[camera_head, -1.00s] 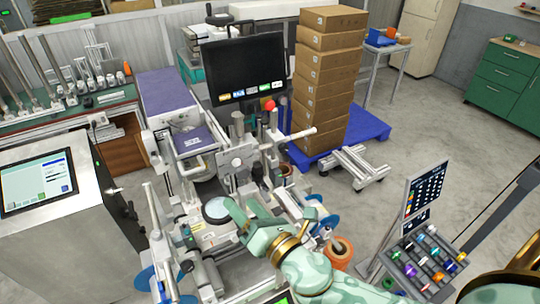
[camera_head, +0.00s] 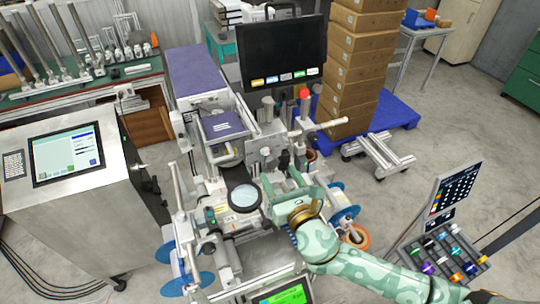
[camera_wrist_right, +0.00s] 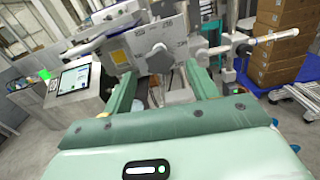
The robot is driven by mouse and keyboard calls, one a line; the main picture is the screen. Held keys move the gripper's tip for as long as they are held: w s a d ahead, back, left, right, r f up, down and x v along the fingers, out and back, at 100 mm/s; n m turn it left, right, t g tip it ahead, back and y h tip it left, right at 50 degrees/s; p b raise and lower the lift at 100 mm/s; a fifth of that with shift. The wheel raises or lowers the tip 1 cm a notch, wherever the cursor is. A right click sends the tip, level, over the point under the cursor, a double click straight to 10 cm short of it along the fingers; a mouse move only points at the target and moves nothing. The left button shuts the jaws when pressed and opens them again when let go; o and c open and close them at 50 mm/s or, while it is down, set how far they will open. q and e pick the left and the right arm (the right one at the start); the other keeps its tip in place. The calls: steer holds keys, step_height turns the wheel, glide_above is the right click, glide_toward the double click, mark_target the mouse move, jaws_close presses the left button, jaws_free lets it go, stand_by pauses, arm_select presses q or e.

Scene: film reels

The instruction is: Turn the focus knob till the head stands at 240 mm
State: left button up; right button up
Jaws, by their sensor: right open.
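The film machine (camera_head: 238,160) stands in the middle of the head view, with a grey plate at its centre. A small round knob (camera_head: 265,152) sits on this plate; it seems to be the focus knob, and it also shows in the right wrist view (camera_wrist_right: 158,50). My right gripper (camera_head: 281,181) is open in front of the plate. In the right wrist view its two green fingers (camera_wrist_right: 164,78) stand wide apart with the knob between and beyond them, apparently untouched. No head height in mm is readable. My left gripper is out of view.
A round magnifier (camera_head: 245,197) lies left of my right gripper. A green-lit display (camera_head: 288,294) is at the bottom edge. A dark monitor (camera_head: 283,52) stands behind the machine, with stacked boxes (camera_head: 352,75) to its right. A touchscreen cabinet (camera_head: 67,152) stands left.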

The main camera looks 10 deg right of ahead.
mark_target(273, 164)
steer(key=w, duration=0.3)
steer(key=w+a, duration=0.1)
steer(key=w, duration=0.2)
steer(key=shift+w+a, duration=0.2)
steer(key=shift+w, duration=0.2)
